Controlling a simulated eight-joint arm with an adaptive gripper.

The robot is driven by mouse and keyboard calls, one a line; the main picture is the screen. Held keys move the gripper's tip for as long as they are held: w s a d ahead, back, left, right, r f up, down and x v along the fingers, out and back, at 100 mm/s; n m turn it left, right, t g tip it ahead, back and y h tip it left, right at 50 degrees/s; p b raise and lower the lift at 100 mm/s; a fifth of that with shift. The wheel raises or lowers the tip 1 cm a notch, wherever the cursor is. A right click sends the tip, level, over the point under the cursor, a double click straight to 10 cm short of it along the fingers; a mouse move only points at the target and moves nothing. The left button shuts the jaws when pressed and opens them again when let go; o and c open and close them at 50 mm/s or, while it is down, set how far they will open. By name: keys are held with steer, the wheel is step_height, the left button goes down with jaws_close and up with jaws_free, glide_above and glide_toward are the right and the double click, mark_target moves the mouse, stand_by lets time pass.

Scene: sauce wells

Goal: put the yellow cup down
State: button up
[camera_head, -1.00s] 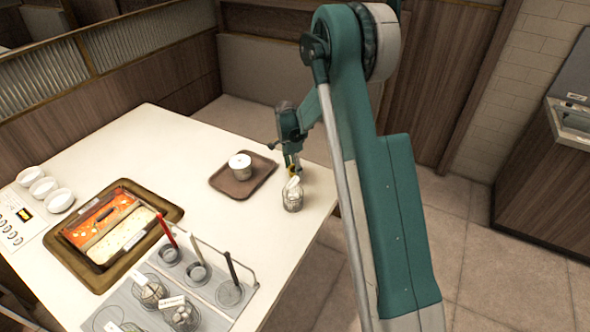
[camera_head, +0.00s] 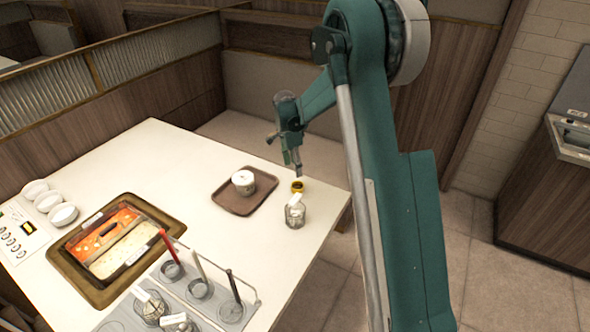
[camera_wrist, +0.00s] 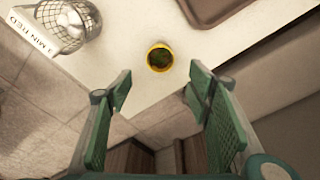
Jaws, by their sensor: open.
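The yellow cup (camera_head: 297,186) stands upright on the cream table (camera_head: 180,150), near its right edge, just behind a wire-mesh basket. In the wrist view the yellow cup (camera_wrist: 159,58) shows from above with dark green contents, beyond the fingertips and apart from them. My gripper (camera_head: 297,165) is above the cup in the head view, with a small gap. In the wrist view my gripper (camera_wrist: 158,85) has its two green fingers spread wide with nothing between them.
A brown tray (camera_head: 228,203) holding a white cup (camera_head: 243,182) is left of the yellow cup. The mesh basket (camera_head: 296,212) with a label stands close in front. A divided pot (camera_head: 105,240), sauce wells (camera_head: 200,290) and white bowls (camera_head: 50,200) are further left.

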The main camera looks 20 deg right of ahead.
steer(key=shift+r, duration=0.1)
stand_by(0.6)
steer(key=s+a+r+n+t, duration=0.25)
steer(key=s+r+n, duration=0.55)
steer(key=s+r, duration=1.35)
steer(key=s+a+r+n+t+y, duration=0.1)
steer(key=s+n+t, duration=0.3)
steer(key=s, duration=2.3)
steer(key=shift+n, duration=2.4)
steer(key=shift+s+t, duration=0.1)
steer(key=shift+t, duration=0.15)
